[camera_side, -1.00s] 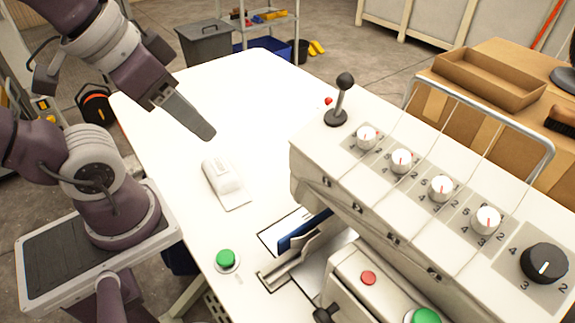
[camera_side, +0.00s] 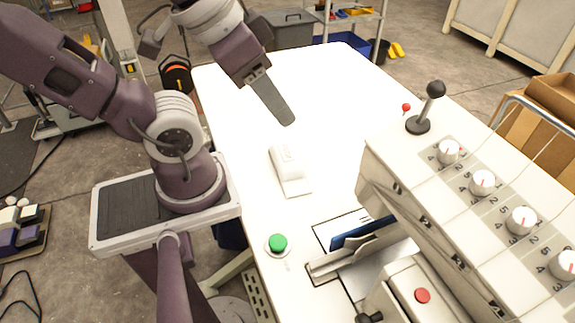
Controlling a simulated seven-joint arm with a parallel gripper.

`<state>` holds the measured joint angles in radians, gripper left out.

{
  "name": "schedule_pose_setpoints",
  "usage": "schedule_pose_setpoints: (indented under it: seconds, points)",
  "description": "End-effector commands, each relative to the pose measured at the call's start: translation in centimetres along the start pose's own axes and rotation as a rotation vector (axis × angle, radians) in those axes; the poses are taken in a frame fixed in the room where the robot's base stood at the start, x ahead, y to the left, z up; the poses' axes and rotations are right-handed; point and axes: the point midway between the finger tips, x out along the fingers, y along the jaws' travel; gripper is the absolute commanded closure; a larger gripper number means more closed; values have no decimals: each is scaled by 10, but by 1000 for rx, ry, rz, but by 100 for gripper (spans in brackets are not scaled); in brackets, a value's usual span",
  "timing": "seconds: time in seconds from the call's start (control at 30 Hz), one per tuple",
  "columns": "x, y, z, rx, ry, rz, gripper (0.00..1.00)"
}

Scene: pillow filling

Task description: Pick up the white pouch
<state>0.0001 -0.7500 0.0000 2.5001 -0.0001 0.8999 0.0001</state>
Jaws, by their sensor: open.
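The white pouch (camera_side: 288,167) lies flat on the white table (camera_side: 235,95), with a raised upper part and a flat flap toward the machine. My gripper (camera_side: 288,118) is above the table, just beyond the pouch's far end in the picture, and apart from it. Its long grey finger points down to the right, and nothing is seen held. From this side the fingers overlap, so the gap between them is hidden.
The filling machine (camera_side: 400,180) with knobs and a black-knobbed lever (camera_side: 432,92) stands at the right. A green button (camera_side: 277,243) sits at the table's near edge. A slot with a blue part (camera_side: 362,232) lies below the pouch. The table's far part is clear.

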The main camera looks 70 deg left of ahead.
Motion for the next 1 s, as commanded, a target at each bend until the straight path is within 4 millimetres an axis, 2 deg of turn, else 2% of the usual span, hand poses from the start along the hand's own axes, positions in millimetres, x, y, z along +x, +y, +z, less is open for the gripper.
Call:
schedule_pose_setpoints:
  seconds: [0.47, 0.63, 0.67, 0.93, 1.0]
  points:
    - [0, 0, 0, 0, 0, 0, 57]
    - [0, 0, 0, 0, 0, 0, 26]
    - [0, 0, 0, 0, 0, 0, 23]
    - [0, 0, 0, 5, -2, -3, 23]
    - [8, -5, -3, 68, -31, -37, 23]
